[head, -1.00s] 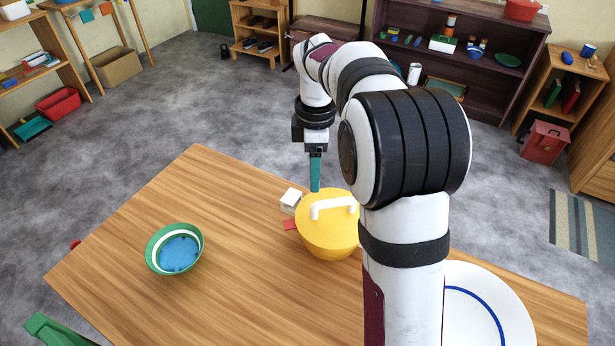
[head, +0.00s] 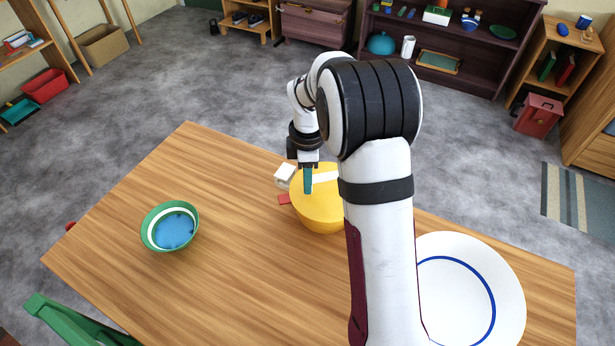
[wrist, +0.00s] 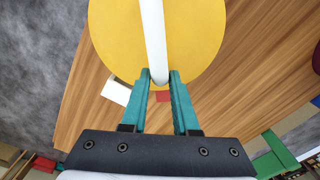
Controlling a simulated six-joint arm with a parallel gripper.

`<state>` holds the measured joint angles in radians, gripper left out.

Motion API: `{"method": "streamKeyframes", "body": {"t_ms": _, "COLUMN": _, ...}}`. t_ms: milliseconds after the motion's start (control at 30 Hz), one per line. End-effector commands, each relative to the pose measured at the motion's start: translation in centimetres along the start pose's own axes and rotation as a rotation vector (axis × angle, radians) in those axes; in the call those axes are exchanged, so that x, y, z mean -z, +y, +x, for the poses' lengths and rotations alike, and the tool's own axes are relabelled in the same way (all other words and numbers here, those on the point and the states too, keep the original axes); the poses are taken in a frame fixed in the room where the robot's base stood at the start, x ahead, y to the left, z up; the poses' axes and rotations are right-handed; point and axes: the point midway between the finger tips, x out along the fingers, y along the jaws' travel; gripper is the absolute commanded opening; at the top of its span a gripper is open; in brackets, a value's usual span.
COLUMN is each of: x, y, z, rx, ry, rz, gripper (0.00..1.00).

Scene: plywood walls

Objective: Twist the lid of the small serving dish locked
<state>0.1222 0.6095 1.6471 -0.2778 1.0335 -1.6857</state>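The small serving dish (head: 320,222) is yellow and stands on the wooden table, partly hidden behind my arm in the head view. Its yellow lid (wrist: 200,38) sits on top, with a white bar handle (wrist: 153,35) across it; the handle also shows in the head view (head: 326,178). My gripper (wrist: 160,76) points down over the lid, its teal fingers apart on either side of one end of the handle. Whether they touch the handle is not clear. In the head view the fingertips (head: 308,191) are at the handle's left end. The lid's locking position cannot be read.
A white block (head: 285,175) and a small red piece (head: 284,199) lie close beside the dish. A green bowl (head: 152,238) with blue inside stands to the left. A large white plate (head: 505,290) with a blue ring lies at the right. The table's middle is clear.

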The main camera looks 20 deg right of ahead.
Motion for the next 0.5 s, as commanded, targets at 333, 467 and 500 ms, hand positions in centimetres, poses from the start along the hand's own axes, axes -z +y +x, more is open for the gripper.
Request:
{"method": "streamKeyframes", "body": {"t_ms": 333, "x": 0.00, "y": 0.00, "z": -0.03, "rx": 0.000, "ry": 0.000, "rz": 0.000, "gripper": 0.00}}
{"method": "streamKeyframes", "body": {"t_ms": 467, "x": 0.01, "y": 0.10, "z": -0.03, "rx": 0.000, "ry": 0.000, "rz": 0.015, "gripper": 0.00}}
{"method": "streamKeyframes", "body": {"t_ms": 500, "x": 0.02, "y": 0.28, "z": -0.02, "rx": 0.000, "ry": 0.000, "rz": 0.051, "gripper": 0.00}}
